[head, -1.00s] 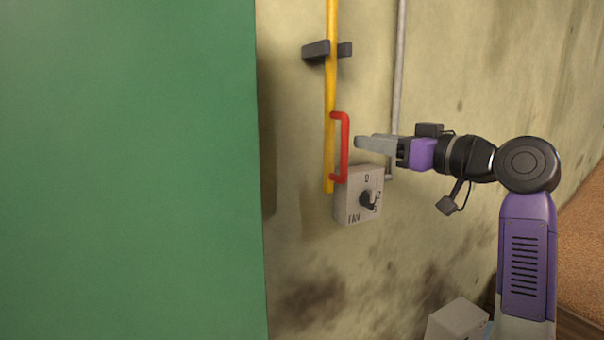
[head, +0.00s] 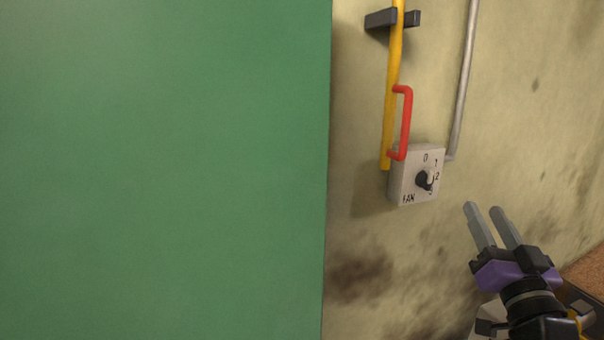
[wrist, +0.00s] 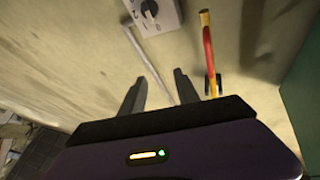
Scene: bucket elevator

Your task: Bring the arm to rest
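My gripper (head: 486,209) is at the lower right of the head view, its two grey fingers apart with nothing between them. It points up, below and to the right of the fan switch box, and touches nothing that I can see. The wrist view also shows the two fingers apart (wrist: 158,82), with bare wall and a grey pipe behind them. Most of my arm lies outside the head view.
A red handle (head: 406,122) sits on a yellow bar (head: 393,80) running through a dark bracket (head: 381,19). Below is a fan switch box (head: 404,188) with a black knob. A grey pipe (head: 465,75) runs down the wall. A large green panel (head: 160,170) fills the left.

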